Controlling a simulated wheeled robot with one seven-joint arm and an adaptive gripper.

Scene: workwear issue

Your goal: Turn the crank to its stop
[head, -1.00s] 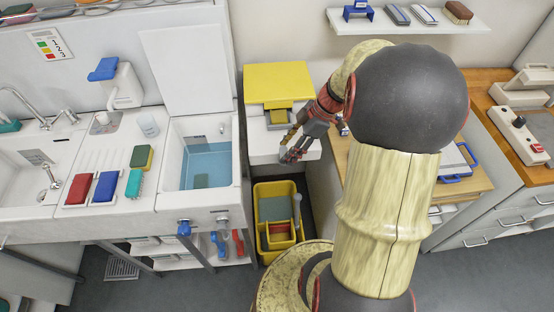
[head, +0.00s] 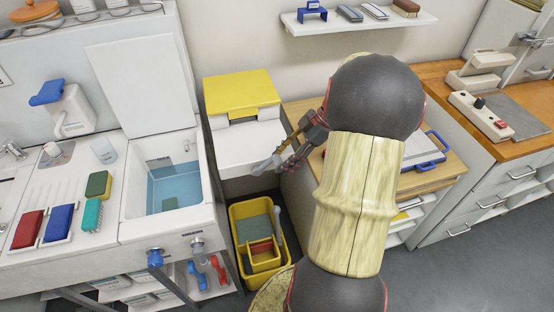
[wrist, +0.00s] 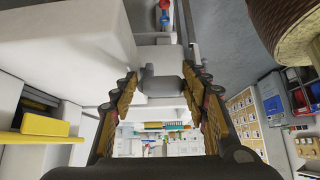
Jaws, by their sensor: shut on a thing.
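A white machine (head: 240,145) with a yellow top (head: 240,90) stands against the wall in the head view. A light grey crank handle (head: 263,166) shows at its front right side. My gripper (head: 278,160) is at that handle. In the wrist view my gripper (wrist: 165,100) has its two fingers on either side of the grey handle (wrist: 163,82), shut on it. The machine's white body (wrist: 70,45) fills the upper left there. My fingers partly hide the crank, and I cannot tell its full angle.
A yellow bin (head: 238,220) with smaller things inside stands on the floor below the machine. A sink with blue water (head: 178,185) is to the left. A wooden-topped cabinet (head: 435,168) is close on the right, partly behind my arm. A shelf (head: 360,22) hangs above.

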